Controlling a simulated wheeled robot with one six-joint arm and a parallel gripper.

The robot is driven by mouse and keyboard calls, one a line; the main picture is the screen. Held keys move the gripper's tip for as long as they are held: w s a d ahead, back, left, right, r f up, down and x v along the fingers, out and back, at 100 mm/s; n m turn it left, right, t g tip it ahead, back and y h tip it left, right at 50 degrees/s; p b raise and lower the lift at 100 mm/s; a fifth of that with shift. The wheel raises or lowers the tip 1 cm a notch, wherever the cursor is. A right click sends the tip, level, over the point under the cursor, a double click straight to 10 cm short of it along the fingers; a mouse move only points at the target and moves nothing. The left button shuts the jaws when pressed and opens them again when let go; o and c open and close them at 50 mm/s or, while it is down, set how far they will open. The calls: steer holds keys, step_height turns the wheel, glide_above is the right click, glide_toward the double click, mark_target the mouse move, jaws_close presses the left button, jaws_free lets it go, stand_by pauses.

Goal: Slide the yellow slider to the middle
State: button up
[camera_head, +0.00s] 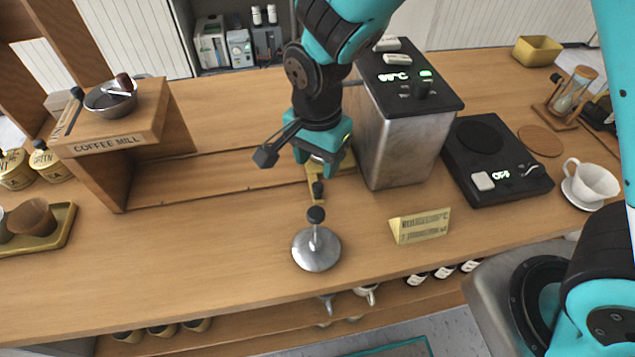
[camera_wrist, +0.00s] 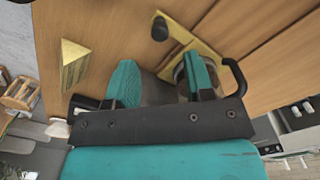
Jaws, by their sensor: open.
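The yellow slider (camera_head: 313,172) is a bracket-shaped yellow piece with a small black knob, at the right end of a long recessed strip in the counter, near the boiler's left side. The wrist view shows its yellow bars (camera_wrist: 200,48) and the black knob (camera_wrist: 160,28) beyond my fingers. My gripper (camera_head: 322,168) is open, pointing down over the slider and hiding part of it. In the wrist view my gripper (camera_wrist: 160,78) has its teal fingers apart, with the knob outside the gap. I cannot tell whether the fingers touch the slider.
The recessed strip (camera_head: 220,180) runs left, clear, to the coffee mill stand (camera_head: 125,140). A steel boiler (camera_head: 397,140) stands close on the right. A yellow sign (camera_head: 420,226) stands at front right.

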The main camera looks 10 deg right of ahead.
mark_target(317, 185)
step_height(317, 185, down, 8)
steer(key=shift+r+p, duration=0.1)
steer(key=shift+p, duration=0.25)
jaws_close()
